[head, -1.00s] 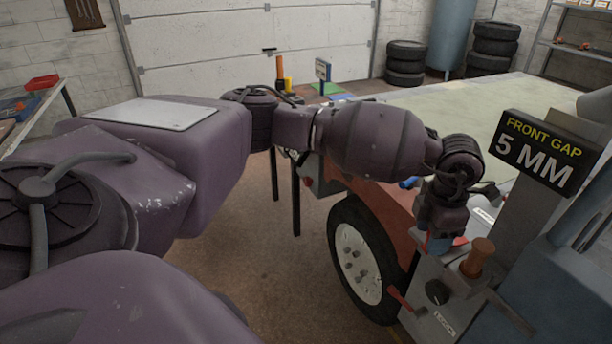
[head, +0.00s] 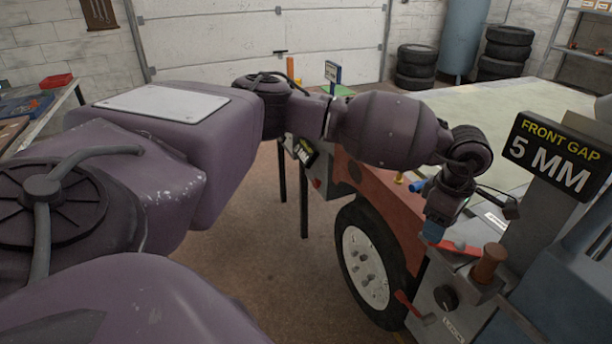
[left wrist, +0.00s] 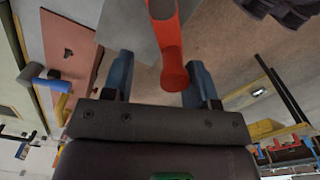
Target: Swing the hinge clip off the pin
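A red bar (head: 452,247) sits at the bench's near right, beside a brown cylindrical knob (head: 488,264). It may be the hinge clip; I cannot tell for sure, and no pin shows clearly. My left gripper (head: 432,234) reaches down over the red bar's left end. In the left wrist view, my left gripper's blue fingers (left wrist: 160,85) are spread apart. A red bar with a rounded end (left wrist: 168,45) reaches in between them, closer to the right finger. I cannot tell whether it touches that finger. My right gripper is not in view.
A grey post bears a black "FRONT GAP 5 MM" sign (head: 552,156) just right of the gripper. Below are a black knob (head: 445,298), a red lever (head: 408,303) and a wheel (head: 366,262). The pale bench top (head: 480,115) beyond is mostly clear.

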